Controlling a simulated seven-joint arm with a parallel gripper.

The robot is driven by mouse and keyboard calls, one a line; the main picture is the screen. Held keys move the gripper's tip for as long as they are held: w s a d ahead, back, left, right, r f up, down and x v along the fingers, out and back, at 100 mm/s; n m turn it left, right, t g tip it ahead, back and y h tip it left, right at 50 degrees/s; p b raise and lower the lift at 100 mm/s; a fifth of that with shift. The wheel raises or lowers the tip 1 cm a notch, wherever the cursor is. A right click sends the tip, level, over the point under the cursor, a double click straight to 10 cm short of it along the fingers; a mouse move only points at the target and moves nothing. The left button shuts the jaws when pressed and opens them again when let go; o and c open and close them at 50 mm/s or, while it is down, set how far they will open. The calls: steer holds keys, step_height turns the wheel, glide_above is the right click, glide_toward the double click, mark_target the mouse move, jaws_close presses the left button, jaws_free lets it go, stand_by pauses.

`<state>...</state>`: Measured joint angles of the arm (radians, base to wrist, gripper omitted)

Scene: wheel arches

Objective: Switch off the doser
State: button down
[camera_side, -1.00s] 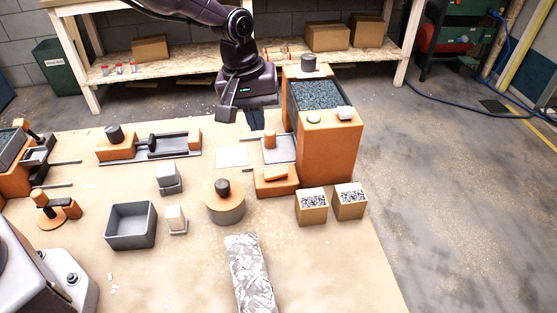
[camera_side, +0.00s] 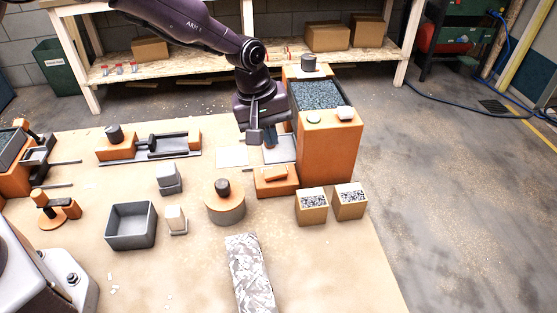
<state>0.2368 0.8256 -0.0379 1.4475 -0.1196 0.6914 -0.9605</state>
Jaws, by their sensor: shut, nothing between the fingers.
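The doser seems to be the tall orange box (camera_side: 327,155) with an open hopper of grey gravel (camera_side: 318,94) on the right side of the table. My gripper (camera_side: 270,142) is shut and empty, pointing down just left of the tall box, above a grey tray (camera_side: 278,154). It hides the orange post there.
Two small boxes of gravel (camera_side: 311,208) (camera_side: 349,203) stand in front of the doser. A round orange drum with a dark knob (camera_side: 224,206), a grey bin (camera_side: 131,226) and a wrapped bar (camera_side: 249,275) stand nearby. Bare tabletop (camera_side: 330,265) lies at the front right.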

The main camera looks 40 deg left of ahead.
mark_target(275, 171)
steer(key=f, duration=0.5)
steer(key=w+d+f, duration=0.1)
steer(key=f, duration=0.1)
steer(key=shift+w+d+f, duration=0.1)
steer(key=shift+f, duration=0.25)
steer(key=shift+w+d+f, duration=0.1)
steer(key=shift+d+f, duration=0.05)
steer(key=shift+f, duration=0.1)
steer(key=shift+a, duration=0.2)
steer(key=shift+s+a, duration=0.5)
steer(key=shift+s, duration=0.15)
steer(key=shift+r, duration=0.1)
steer(key=shift+r, duration=0.1)
